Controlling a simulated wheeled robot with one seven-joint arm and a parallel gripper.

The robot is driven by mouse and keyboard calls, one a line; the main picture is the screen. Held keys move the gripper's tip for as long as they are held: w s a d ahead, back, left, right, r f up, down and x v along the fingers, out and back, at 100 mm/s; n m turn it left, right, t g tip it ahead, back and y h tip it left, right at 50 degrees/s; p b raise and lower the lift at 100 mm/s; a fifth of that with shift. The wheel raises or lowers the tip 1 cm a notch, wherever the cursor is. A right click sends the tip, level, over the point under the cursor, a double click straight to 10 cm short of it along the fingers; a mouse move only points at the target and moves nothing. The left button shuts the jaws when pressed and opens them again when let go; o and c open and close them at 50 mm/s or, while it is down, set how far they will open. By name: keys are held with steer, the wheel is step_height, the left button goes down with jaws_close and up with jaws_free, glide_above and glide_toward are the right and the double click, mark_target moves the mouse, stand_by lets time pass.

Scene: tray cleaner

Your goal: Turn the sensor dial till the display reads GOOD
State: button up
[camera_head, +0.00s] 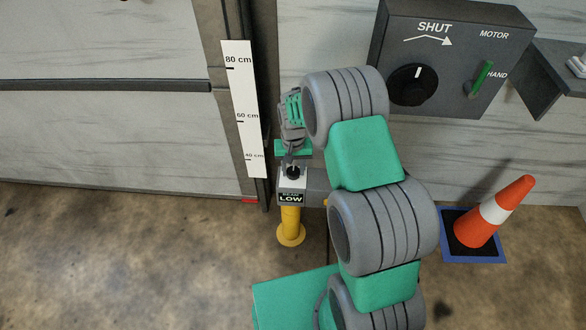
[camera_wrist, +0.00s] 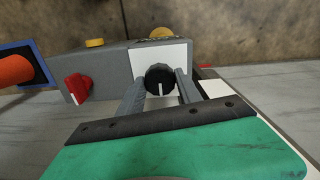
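The sensor dial is a round black knob with a white mark; in the wrist view the dial (camera_wrist: 160,80) sits on a white plate, its mark toward the bottom of the picture. My gripper (camera_wrist: 161,84) has one finger on each side of the dial, and both look close against it. In the head view my gripper (camera_head: 291,158) reaches down to the dial (camera_head: 293,173) from above. The display (camera_head: 290,198) below it reads LOW. The sensor box stands on a yellow post (camera_head: 291,226). The dial's mark is not readable in the head view.
A dark control box (camera_head: 455,55) with a SHUT dial and green lever hangs at upper right. A height scale (camera_head: 244,110) stands beside the shutter door (camera_head: 105,130). A traffic cone (camera_head: 495,213) stands at right. A red knob (camera_wrist: 77,88) is left of the dial.

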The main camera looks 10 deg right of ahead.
steer(key=c, duration=0.8)
steer(key=shift+m, duration=0.4)
steer(key=shift+m+p, duration=0.35)
steer(key=shift+m, duration=2.15)
steer(key=o, duration=1.4)
steer(key=shift+c, duration=0.2)
